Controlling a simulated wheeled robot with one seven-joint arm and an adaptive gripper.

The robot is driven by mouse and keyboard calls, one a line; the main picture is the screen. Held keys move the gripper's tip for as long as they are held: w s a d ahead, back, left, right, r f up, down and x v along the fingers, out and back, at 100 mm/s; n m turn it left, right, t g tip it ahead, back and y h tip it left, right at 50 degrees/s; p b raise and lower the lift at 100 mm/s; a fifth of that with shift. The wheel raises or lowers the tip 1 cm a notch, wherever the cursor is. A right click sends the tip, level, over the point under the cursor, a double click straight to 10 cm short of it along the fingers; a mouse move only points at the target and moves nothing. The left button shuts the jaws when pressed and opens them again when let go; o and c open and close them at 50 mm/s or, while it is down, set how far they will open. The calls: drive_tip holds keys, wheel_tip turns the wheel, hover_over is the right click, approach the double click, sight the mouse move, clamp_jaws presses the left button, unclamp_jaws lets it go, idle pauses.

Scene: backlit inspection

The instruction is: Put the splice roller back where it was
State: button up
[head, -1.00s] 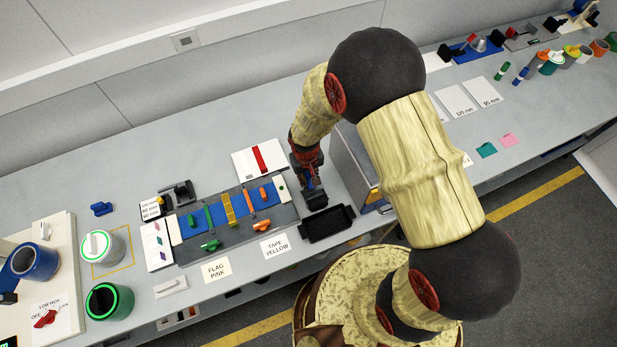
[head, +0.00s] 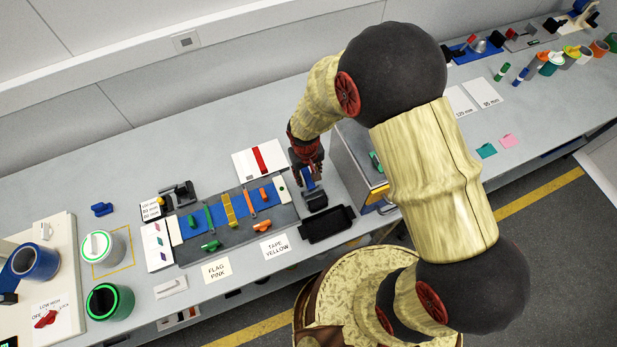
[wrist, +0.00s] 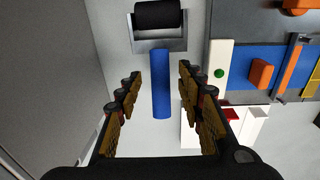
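The splice roller has a blue handle (wrist: 161,88) and a black roller (wrist: 160,15) in a metal frame. It lies on the bench, with its black end (head: 315,200) toward the bench's front edge in the head view. My gripper (head: 306,162) is above the handle end. In the wrist view my gripper (wrist: 160,80) is open, with one finger on each side of the handle and a visible gap on both sides. The fingers do not touch the handle there.
A black tray (head: 327,236) lies in front of the roller. A grey box (head: 350,172) stands close on the right. The splicing board (head: 282,217) with its blue strip is on the left. A white card with a red strip (head: 259,159) lies behind.

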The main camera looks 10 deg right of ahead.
wheel_tip(320, 180, up, 8)
drive_tip(key=shift+s+a+r, duration=0.2)
drive_tip(key=shift+r, duration=0.05)
wheel_tip(320, 180, up, 8)
drive_tip(key=f+t, duration=0.1)
hover_over(307, 180)
drive_tip(key=d, duration=0.2)
drive_tip(key=s+d+r+m+t, duration=0.15)
drive_tip(key=d+r, duration=0.35)
drive_tip(key=r, duration=0.6)
drive_tip(key=s+d+r+t, duration=0.1)
drive_tip(key=s+d+r, duration=0.2)
drive_tip(key=s+r, duration=0.3)
drive_tip(key=s+d+r+m+t, duration=0.1)
drive_tip(key=s+d+r, duration=0.2)
drive_tip(key=s+r, duration=0.3)
drive_tip(key=shift+s+d+r+t, duration=0.25)
drive_tip(key=shift+s+d+t, duration=0.1)
drive_tip(key=shift+s, duration=0.5)
drive_tip(key=shift+f+m, duration=0.1)
drive_tip(key=shift+m, duration=0.15)
wheel_tip(307, 180, down, 14)
drive_tip(key=b, duration=1.4)
drive_tip(key=shift+f, duration=0.1)
